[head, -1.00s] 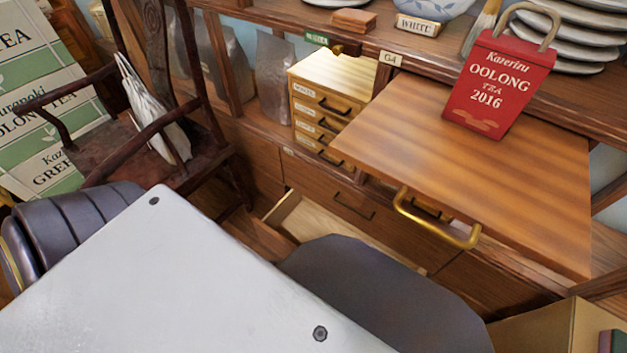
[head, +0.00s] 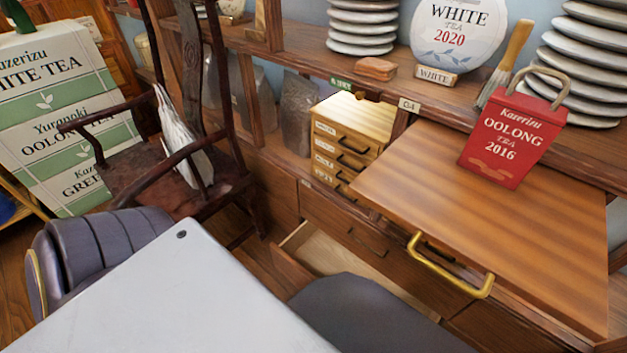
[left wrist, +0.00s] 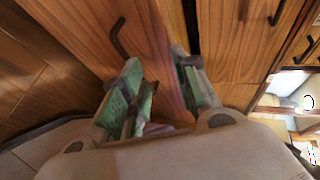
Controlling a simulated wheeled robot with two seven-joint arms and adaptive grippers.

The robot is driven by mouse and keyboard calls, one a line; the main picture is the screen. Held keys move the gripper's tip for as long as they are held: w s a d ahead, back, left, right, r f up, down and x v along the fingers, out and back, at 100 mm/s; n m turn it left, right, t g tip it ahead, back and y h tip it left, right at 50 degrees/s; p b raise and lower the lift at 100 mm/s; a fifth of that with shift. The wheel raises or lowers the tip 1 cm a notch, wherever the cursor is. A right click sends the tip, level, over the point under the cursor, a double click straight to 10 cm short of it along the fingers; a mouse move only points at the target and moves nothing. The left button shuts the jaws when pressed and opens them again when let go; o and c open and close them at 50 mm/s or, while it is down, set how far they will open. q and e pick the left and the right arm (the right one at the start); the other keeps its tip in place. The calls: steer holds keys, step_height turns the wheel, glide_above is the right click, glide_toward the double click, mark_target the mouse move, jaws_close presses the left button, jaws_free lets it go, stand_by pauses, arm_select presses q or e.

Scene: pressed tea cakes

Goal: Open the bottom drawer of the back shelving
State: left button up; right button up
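The back shelving (head: 275,178) has an open low drawer (head: 335,255), with its pale inside showing in the head view. My own grey arm parts cover its front and near end. In the left wrist view, a wooden front (left wrist: 85,30) with a dark bar handle (left wrist: 119,38) is close ahead. My left gripper (left wrist: 160,75) has its green-padded fingers apart, with wood visible between them. The handle is above and left of the fingers, not between them. Whether a finger touches the wood I cannot tell. My left gripper is hidden in the head view, and my right gripper is out of view.
A pull-out board (head: 480,200) with a brass handle (head: 450,268) juts out above the drawers, with a red oolong box (head: 513,135) on it. A small drawer chest (head: 350,140) sits on the shelf. A dark chair (head: 150,185) and tea boxes (head: 45,120) stand left.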

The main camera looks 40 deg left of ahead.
arm_select(q)
steer(key=f+p+v, duration=0.2)
steer(key=p+v, duration=0.2)
steer(key=v, duration=0.8)
steer(key=shift+s+a, duration=0.3)
steer(key=shift+s, duration=0.4)
stand_by(1.3)
steer(key=shift+p, duration=0.3)
steer(key=shift+s, duration=0.1)
stand_by(0.6)
